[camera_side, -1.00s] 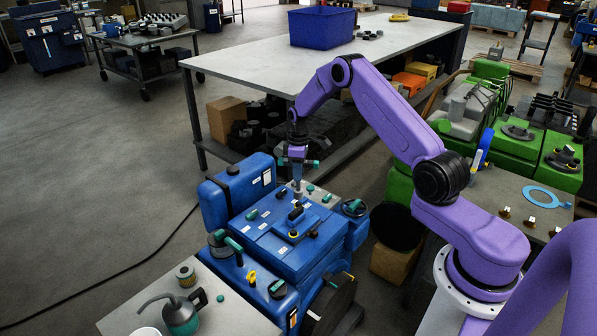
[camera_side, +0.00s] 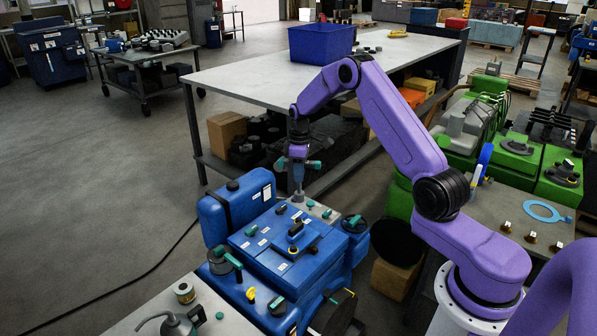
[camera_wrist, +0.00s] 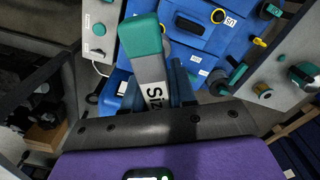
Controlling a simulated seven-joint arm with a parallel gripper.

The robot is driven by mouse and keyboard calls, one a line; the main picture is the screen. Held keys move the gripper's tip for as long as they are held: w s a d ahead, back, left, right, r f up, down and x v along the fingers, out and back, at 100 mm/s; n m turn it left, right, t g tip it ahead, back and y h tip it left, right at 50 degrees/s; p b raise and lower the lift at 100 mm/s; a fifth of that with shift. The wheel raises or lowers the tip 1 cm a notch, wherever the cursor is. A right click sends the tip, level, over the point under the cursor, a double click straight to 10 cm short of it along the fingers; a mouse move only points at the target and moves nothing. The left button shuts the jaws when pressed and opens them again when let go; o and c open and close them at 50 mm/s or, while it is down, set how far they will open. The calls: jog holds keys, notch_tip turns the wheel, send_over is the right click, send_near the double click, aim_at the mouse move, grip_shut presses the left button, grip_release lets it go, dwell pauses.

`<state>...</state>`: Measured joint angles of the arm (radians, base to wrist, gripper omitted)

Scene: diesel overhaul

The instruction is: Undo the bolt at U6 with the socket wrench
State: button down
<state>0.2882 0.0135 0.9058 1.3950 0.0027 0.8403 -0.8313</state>
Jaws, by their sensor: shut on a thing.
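My gripper (camera_side: 298,160) is above the back edge of the blue engine (camera_side: 280,250). It is shut on the socket wrench (camera_side: 298,178), which hangs upright with its grey socket end down. In the wrist view the wrench (camera_wrist: 150,65) has a teal end and a grey shaft with a partly hidden "Siz" label, in front of my gripper (camera_wrist: 165,105). The socket end is close to the grey plate (camera_side: 323,211) on the engine; I cannot tell if it touches. I cannot make out the U6 label or its bolt.
Teal-handled parts and a black cap (camera_side: 355,224) stick up from the engine. A grey table (camera_side: 150,315) with a can (camera_side: 184,292) stands in front. A long workbench (camera_side: 240,80) with a blue bin (camera_side: 321,43) is behind. Green engines (camera_side: 515,155) stand right.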

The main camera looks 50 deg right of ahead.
jog(key=s+a, duration=0.1)
jog(key=s, duration=0.5)
jog(key=shift+a, duration=0.4)
